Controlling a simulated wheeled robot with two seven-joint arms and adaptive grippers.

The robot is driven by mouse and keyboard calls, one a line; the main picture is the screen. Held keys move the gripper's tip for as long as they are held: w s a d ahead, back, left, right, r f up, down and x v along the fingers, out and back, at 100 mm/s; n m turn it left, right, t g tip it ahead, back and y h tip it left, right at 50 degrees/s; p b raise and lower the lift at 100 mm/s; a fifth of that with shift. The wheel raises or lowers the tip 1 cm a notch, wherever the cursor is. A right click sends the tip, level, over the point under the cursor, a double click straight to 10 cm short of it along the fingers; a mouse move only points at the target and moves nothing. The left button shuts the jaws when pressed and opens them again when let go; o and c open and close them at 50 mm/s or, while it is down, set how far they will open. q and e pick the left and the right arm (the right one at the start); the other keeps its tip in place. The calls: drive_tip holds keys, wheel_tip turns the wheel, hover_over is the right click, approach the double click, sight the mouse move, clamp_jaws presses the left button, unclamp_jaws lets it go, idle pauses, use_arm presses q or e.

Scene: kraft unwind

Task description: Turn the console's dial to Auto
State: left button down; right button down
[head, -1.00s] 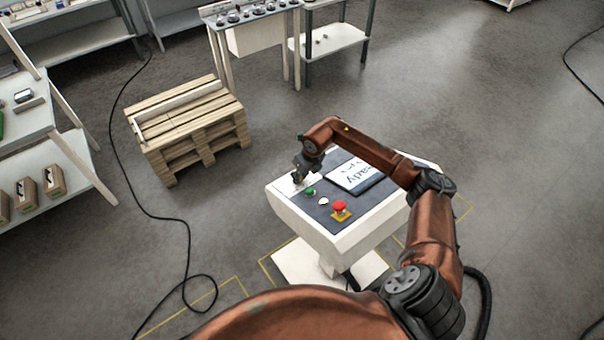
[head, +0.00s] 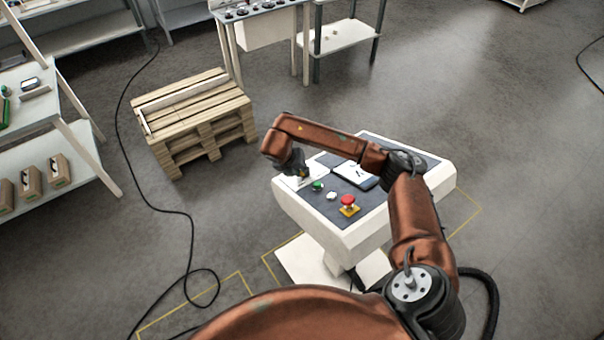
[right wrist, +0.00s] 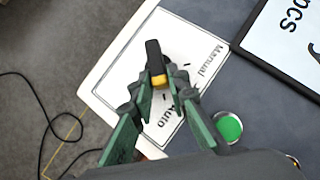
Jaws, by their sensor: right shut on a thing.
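The console (head: 350,238) is a white pedestal with a dark sloped panel. Its dial (right wrist: 153,52) is a black handle with a yellow end on a white label plate (right wrist: 120,80). The plate reads Manual and Auto, each with a tick mark. The dial's yellow end faces down in the right wrist view, roughly toward the tick by Auto; exact alignment is unclear. My right gripper (right wrist: 158,82) is shut on the dial, one green finger on each side. In the head view my right gripper (head: 300,172) hides most of the dial. My left gripper is not in view.
A green button (head: 318,186), a white button (head: 332,195) and a red mushroom button (head: 348,202) sit near the dial. A screen (head: 356,174) is on the panel. A wooden pallet stack (head: 195,115) stands behind left. A cable (head: 160,210) lies on the floor.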

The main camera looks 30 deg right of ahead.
drive_tip(key=shift+s+d+f+m+g, duration=0.15)
drive_tip(key=shift+f+m+g, duration=0.15)
drive_tip(key=shift+f+m, duration=0.15)
drive_tip(key=c, duration=2.1)
unclamp_jaws()
drive_tip(key=shift+o, duration=0.8)
drive_tip(key=shift+w+r, duration=0.15)
drive_tip(key=shift+w, duration=0.05)
drive_tip(key=shift+r, duration=0.2)
drive_tip(key=v, duration=1.1)
drive_tip(key=shift+s+a, duration=0.15)
drive_tip(key=shift+a, duration=0.3)
drive_tip(key=shift+r, duration=0.15)
